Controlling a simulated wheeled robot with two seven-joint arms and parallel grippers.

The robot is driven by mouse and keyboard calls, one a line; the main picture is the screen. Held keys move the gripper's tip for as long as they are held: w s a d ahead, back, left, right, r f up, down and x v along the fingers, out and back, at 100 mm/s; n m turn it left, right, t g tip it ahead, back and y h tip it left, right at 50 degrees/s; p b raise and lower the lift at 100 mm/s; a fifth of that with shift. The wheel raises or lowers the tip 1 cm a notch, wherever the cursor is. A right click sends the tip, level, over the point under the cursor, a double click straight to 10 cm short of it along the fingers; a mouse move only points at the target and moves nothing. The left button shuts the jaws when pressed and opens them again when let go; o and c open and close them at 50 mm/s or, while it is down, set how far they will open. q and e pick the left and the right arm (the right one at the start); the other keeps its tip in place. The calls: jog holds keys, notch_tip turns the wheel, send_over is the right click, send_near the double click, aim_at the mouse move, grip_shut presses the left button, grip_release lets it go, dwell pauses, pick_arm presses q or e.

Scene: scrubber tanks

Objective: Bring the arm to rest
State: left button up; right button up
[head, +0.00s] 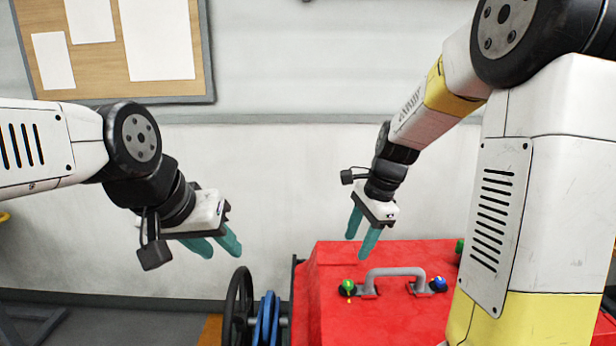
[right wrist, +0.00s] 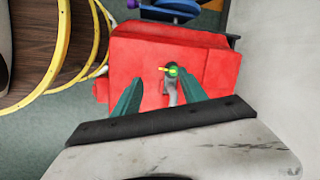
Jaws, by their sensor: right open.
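My right gripper (head: 356,248) is open and empty, its teal fingers pointing down above the left part of the red tank machine (head: 385,318). In the right wrist view the open fingers (right wrist: 160,86) show on either side of the grey handle, with nothing held between them. My left gripper (head: 223,257) hangs in front of the white wall, left of the machine. Its two teal fingers are apart and empty. My right arm reaches in from the upper right and hides part of the machine's right side.
A grey handle (head: 394,272) stands on the red top between a green knob (head: 348,288) and a blue knob (head: 438,284). A black wheel (head: 237,308) and blue reel (head: 265,318) stand left of the machine. Yellow hoops (right wrist: 62,45) show in the right wrist view.

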jog(key=s+d+r+n+t, duration=0.1)
jog(key=s+r+n+t, duration=0.1)
jog(key=s+r+n, duration=0.3)
jog(key=s+d+r+n+t, duration=0.1)
jog(key=s+r+n+t, duration=0.1)
jog(key=s+r+n, duration=0.3)
jog(key=s+n, duration=0.4)
jog(key=s, duration=0.3)
jog(key=shift+r+n+t, duration=0.15)
jog(key=shift+n+t, duration=0.15)
jog(key=shift+t, duration=0.1)
jog(key=shift+s, duration=0.1)
